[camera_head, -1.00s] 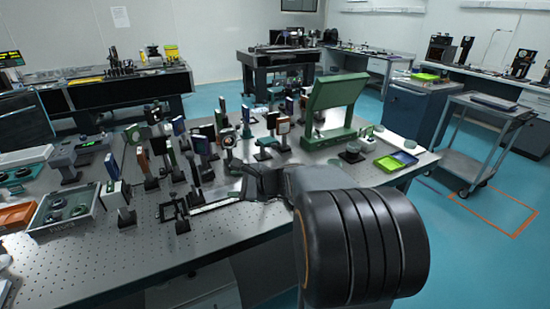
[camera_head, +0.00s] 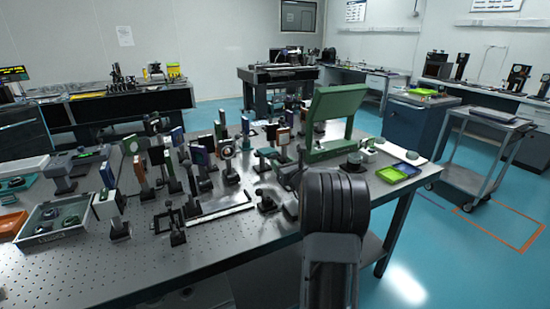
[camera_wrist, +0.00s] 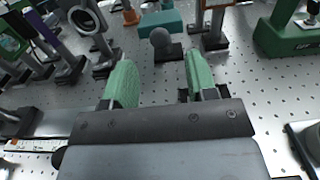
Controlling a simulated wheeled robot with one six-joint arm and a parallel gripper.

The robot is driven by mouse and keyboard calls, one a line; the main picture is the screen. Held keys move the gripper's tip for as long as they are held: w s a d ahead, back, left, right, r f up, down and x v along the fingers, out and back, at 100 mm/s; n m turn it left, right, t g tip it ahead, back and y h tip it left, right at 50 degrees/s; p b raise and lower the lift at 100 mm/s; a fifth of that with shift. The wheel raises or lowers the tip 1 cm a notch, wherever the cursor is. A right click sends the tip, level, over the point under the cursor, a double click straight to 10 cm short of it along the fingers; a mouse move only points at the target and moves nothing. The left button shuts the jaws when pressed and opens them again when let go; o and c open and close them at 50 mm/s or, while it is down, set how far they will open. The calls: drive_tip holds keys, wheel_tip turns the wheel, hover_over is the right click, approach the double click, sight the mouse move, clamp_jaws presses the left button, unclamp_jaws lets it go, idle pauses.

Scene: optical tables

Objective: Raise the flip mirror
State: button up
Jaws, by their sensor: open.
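My gripper (camera_wrist: 155,85) is open and empty in the wrist view, its two green fingertips apart above the perforated table. A short dark post with a round ball top (camera_wrist: 160,40) stands on a black base just beyond the fingertips, between them in the picture and apart from them. I cannot tell for certain which piece is the flip mirror; the ball-topped piece could be its lever. In the head view my gripper's fingers are hidden behind my dark arm, near the middle of the optical table (camera_head: 140,268). A ball-topped piece (camera_head: 262,161) also shows there.
Many post-mounted optics crowd the table; a round ring mount (camera_wrist: 88,22) stands left of my fingers. A green stand (camera_head: 335,112) rises behind, its base (camera_wrist: 284,36) at right in the wrist view. A yellow-green tray (camera_head: 391,174) lies at the table's right. The front strip is clear.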

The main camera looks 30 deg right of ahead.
sight(275, 157)
drive_tip(key=shift+w+d+p, duration=0.15)
drive_tip(key=shift+w+d, duration=0.05)
drive_tip(key=shift+w, duration=1.35)
drive_tip(key=shift+w+d+p, duration=0.15)
drive_tip(key=shift+w+d, duration=0.05)
drive_tip(key=shift+w, duration=1.35)
clamp_jaws()
